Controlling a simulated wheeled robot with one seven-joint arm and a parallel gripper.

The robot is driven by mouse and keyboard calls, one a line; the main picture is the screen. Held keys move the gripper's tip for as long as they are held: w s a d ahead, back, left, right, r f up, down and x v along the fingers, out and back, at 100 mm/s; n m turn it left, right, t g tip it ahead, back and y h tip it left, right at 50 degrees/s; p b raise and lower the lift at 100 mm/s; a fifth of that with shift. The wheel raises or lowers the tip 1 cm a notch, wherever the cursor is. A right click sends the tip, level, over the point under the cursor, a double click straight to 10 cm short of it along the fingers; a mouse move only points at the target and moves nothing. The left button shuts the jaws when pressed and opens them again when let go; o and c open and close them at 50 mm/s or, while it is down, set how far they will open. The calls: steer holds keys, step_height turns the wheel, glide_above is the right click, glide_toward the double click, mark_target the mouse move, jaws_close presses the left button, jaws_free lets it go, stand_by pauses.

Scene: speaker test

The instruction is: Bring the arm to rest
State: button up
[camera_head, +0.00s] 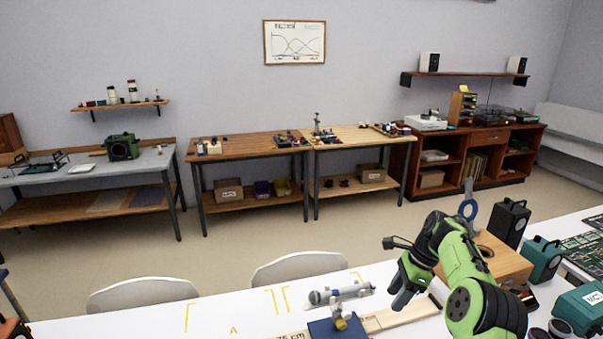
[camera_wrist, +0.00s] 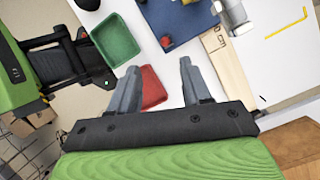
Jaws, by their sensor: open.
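My green and black arm reaches over the white table (camera_head: 130,322) from the right in the head view. My gripper (camera_head: 405,292) points down above the table, just right of a grey microphone on a stand. In the wrist view the two grey fingers of my gripper (camera_wrist: 159,66) stand apart with nothing held between them. A red tray (camera_wrist: 152,88) shows beyond and partly behind the left finger, and I cannot tell the height of the fingers above it.
Close by are the microphone (camera_head: 340,293), its blue base (camera_head: 335,329), a marked wooden board (camera_head: 400,315) and a green tray (camera_wrist: 115,40). A wooden box (camera_head: 507,262), black case (camera_head: 510,222) and teal cases (camera_head: 543,258) crowd the right. The table's left part is mostly clear.

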steer(key=s+a+r+n+t+h, duration=0.1)
steer(key=s+a+r+n+h, duration=0.1)
steer(key=s+a+r+n, duration=0.5)
steer(key=s+a+r+n+t+h, duration=0.1)
steer(key=s+a+r+n+h, duration=0.15)
steer(key=s+r, duration=0.45)
steer(key=s+a+n+t, duration=0.2)
steer(key=s+n, duration=0.3)
steer(key=s, duration=0.5)
steer(key=s+a+n+t, duration=0.1)
steer(key=s+n, duration=0.4)
steer(key=s, duration=0.5)
steer(key=shift+a+n+t, duration=0.35)
steer(key=shift+a+t, duration=0.05)
steer(key=shift+a, duration=0.05)
